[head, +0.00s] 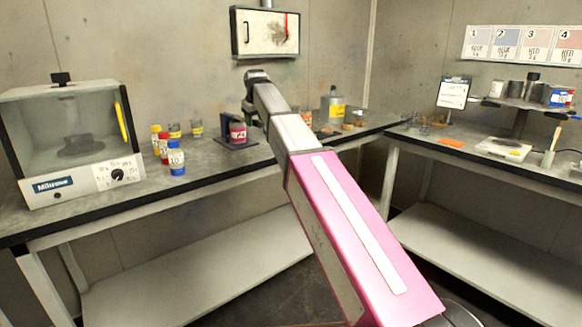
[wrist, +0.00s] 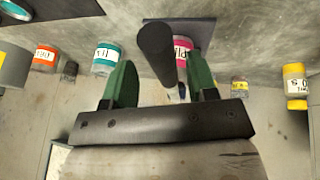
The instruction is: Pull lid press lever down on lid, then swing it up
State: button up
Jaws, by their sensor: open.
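The lid press (head: 235,144) stands on the left bench, with a dark base and a can with a magenta label (head: 238,133) on it. The can also shows in the wrist view (wrist: 183,46), partly behind a thick dark cylinder (wrist: 155,42), which looks like the press lever's handle. My gripper (wrist: 163,72) is open, its green fingers on either side of the lower part of this cylinder, with gaps visible on both sides. In the head view my arm reaches over the press and hides much of it, so the lever's angle and the lid are unclear.
A mixer box (head: 70,140) and a blue-capped jar (head: 176,160) with other small jars stand left of the press. A grey bottle (head: 332,106) is to its right. A wall cabinet (head: 265,33) hangs behind. The right bench (head: 470,160) holds a scale.

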jog(key=a+v, duration=0.1)
jog(key=v, duration=0.9)
jog(key=s+d+f+m, duration=0.1)
jog(key=s+d+f, duration=0.1)
jog(key=f, duration=0.6)
jog(key=s+d+f+g, duration=0.1)
jog(key=d+f, duration=0.3)
jog(key=f, duration=0.4)
jog(key=s+d+f+m, duration=0.1)
jog(key=s+d+f, duration=0.2)
jog(key=f, duration=0.6)
jog(key=shift+s+d+m+g+h, duration=0.3)
jog(key=shift+s+d+g, duration=0.1)
jog(key=shift+d, duration=0.2)
jog(key=shift+w, duration=0.1)
jog(key=w+a+r+n+t, duration=0.1)
jog(key=w+a+r, duration=0.15)
jog(key=r, duration=0.55)
jog(key=w+a+r+n, duration=0.15)
jog(key=a+r, duration=0.25)
jog(key=r, duration=0.5)
jog(key=w+a+r+t, duration=0.1)
jog(key=w+a+r, duration=0.2)
jog(key=r, duration=0.5)
jog(key=x, duration=1)
jog(key=shift+a+f, duration=0.35)
jog(key=shift+f, duration=0.05)
